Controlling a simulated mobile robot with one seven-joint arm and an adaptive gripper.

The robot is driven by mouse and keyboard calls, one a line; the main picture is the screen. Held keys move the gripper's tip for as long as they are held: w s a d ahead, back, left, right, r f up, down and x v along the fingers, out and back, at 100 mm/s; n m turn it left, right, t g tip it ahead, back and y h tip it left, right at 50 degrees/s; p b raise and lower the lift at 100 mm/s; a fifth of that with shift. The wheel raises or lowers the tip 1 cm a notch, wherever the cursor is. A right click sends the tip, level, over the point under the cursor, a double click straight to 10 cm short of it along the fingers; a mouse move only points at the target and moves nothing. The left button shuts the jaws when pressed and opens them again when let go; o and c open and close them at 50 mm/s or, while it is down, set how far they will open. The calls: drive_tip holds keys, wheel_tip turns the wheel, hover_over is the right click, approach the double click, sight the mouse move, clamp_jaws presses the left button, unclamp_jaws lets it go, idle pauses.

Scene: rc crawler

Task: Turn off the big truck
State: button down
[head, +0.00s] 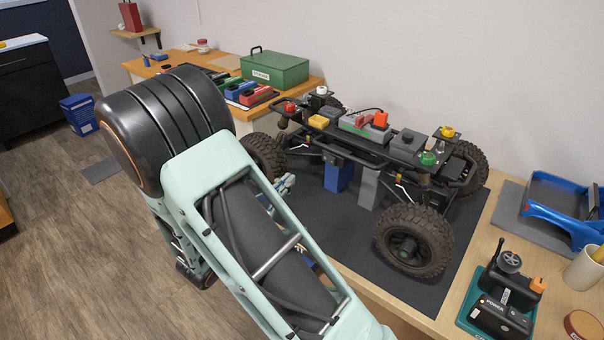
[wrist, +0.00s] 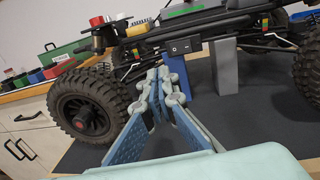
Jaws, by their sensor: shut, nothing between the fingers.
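The big truck (head: 400,145) is a black crawler chassis with large knobbly tyres, propped on a blue stand (head: 338,174) and a grey stand (head: 367,186). In the wrist view its left wheel (wrist: 85,105) is close by, left of my fingers. A small black box with what looks like a rocker switch (wrist: 181,47) is on the chassis side, above and slightly right of my fingertips. The switch position is too small to tell. My gripper (wrist: 163,80) is shut and empty, below the chassis edge. In the head view my arm mostly hides the gripper (head: 284,184).
A dark mat (head: 345,225) lies under the truck. A transmitter marked POWER (head: 503,310) sits in a teal tray at the bench's front right, near a blue body shell (head: 560,205). A green case (head: 275,70) and coloured packs stand behind at left.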

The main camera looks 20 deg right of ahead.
drive_tip(key=shift+v, duration=1.05)
drive_tip(key=shift+w+a, duration=0.15)
drive_tip(key=shift+w, duration=0.1)
